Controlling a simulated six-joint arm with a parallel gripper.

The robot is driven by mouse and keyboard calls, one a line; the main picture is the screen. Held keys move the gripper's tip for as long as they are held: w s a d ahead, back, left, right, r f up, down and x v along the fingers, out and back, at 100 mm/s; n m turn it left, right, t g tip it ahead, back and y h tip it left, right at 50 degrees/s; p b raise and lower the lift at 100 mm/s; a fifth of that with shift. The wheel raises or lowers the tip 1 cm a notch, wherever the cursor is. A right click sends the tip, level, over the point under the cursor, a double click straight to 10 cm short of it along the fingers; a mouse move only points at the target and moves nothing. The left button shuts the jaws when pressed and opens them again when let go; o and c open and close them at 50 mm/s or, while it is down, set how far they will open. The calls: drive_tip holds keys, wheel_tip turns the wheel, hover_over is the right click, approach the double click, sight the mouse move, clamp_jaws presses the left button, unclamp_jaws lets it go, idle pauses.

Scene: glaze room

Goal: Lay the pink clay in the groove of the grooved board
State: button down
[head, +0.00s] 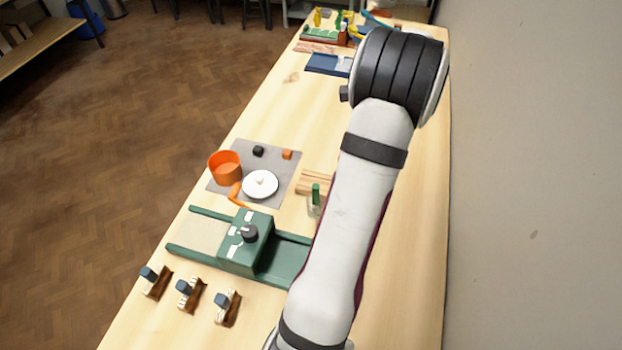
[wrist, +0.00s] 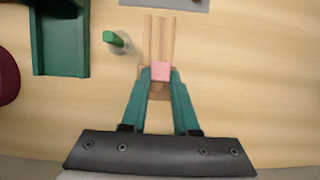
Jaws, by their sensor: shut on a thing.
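The pink clay (wrist: 160,71) is a small block between the teal fingertips of my gripper (wrist: 160,76) in the wrist view. My gripper is shut on it. The grooved board (wrist: 158,38) is a pale wooden strip with lengthwise lines, running away from the fingertips. The clay overlaps the near end of the board in this view; I cannot tell whether it touches it or hangs above. In the head view the board (head: 314,181) shows partly beside my arm, which hides my gripper and the clay.
A green-handled tool in a clear holder (wrist: 117,40) stands just left of the board. A green machine (head: 246,246) is nearby. A grey mat (head: 286,185) holds an orange pot (head: 225,167) and a white lidlike disc (head: 260,184). The wall bounds the table's right side.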

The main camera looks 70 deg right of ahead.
drive_tip(key=s+a, duration=0.3)
drive_tip(key=s, duration=0.1)
hover_over(319, 175)
drive_tip(key=s+a, duration=0.1)
drive_tip(key=a, duration=0.2)
drive_tip(key=f, duration=0.6)
drive_tip(key=shift+d+f, duration=0.2)
drive_tip(key=shift+f, duration=0.05)
drive_tip(key=shift+w+d+f, duration=0.1)
drive_tip(key=shift+f, duration=1)
drive_tip(key=shift+w+f, duration=0.1)
drive_tip(key=shift+f, duration=0.95)
drive_tip(key=shift+f, duration=0.15)
drive_tip(key=c, duration=0.7)
unclamp_jaws()
